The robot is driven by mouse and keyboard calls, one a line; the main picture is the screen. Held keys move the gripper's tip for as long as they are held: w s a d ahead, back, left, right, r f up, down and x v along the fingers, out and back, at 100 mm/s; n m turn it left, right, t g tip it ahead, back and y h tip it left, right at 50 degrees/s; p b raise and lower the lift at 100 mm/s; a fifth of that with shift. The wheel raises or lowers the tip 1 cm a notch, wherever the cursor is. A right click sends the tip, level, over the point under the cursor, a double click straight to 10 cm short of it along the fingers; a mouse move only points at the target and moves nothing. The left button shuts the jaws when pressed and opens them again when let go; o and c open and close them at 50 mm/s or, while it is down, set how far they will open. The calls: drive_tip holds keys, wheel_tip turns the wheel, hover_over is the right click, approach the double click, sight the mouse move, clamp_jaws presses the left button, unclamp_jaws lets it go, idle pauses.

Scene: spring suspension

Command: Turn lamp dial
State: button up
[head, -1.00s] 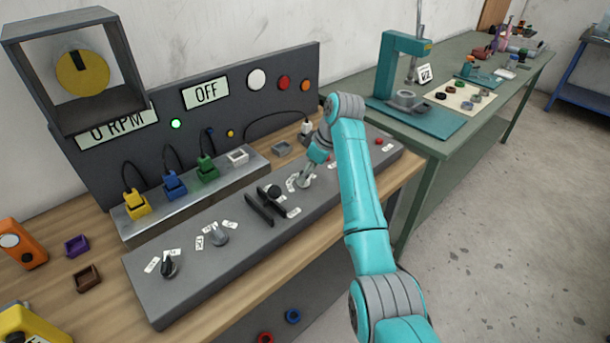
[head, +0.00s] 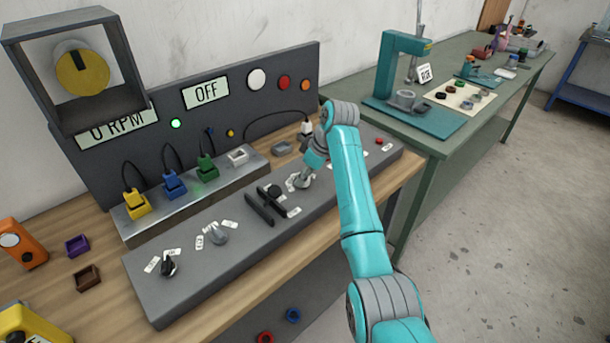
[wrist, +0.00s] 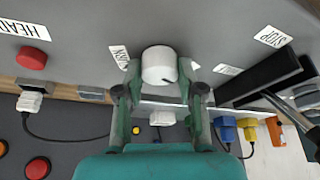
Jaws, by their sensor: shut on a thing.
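A pale grey dial (head: 302,182) stands on the sloped grey control panel (head: 215,262), right of the black lever pair. In the wrist view the same round dial (wrist: 159,66) sits between the fingers, with a dark mark on its right edge. My gripper (wrist: 160,82) is shut on it, one finger on each side. In the head view my gripper (head: 308,170) comes down from above and partly hides the dial. White labels lie around it; one is partly readable in the wrist view, beside the left finger. I cannot tell which dial is the lamp's.
A black lever pair (head: 266,203), another grey dial (head: 218,234) and a black dial (head: 168,266) stand left along the panel. Yellow, blue and green plugs (head: 207,168) stand behind. A red button (wrist: 31,58) is beside my gripper. Displays read "OFF" (head: 206,93) and "0 RPM" (head: 117,128).

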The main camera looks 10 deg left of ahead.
drive_tip(key=m+t, duration=0.1)
drive_tip(key=m, duration=0.3)
drive_tip(key=shift+s+m+t+h, duration=0.1)
drive_tip(key=shift+m+t+h, duration=0.3)
drive_tip(key=shift+a+m+t+h, duration=0.1)
drive_tip(key=shift+m+t+h, duration=0.45)
drive_tip(key=shift+m, duration=1.35)
drive_tip(key=o, duration=1.1)
drive_tip(key=shift+o, duration=0.2)
drive_tip(key=shift+r, duration=0.1)
drive_tip(key=v, duration=1.1)
drive_tip(key=shift+r, duration=0.45)
